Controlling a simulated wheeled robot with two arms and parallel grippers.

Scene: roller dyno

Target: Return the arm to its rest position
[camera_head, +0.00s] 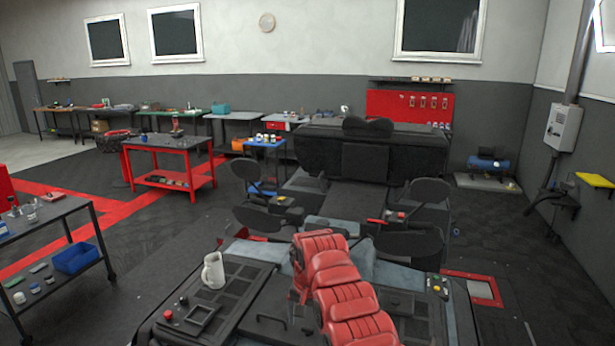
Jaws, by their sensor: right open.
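My right gripper is hard to pick out among the dark and red parts in the lower middle of the head view, and its fingertips do not show clearly. I see nothing held in it. My left gripper does not show. A red padded, segmented piece (345,285) rises from the bottom edge toward the middle.
A grey cart (45,222) with a blue bin (76,258) stands at the left. A red workbench (172,142) is further back. Dark seats and a large black bench (310,158) fill the middle. The dark floor at the right has free room.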

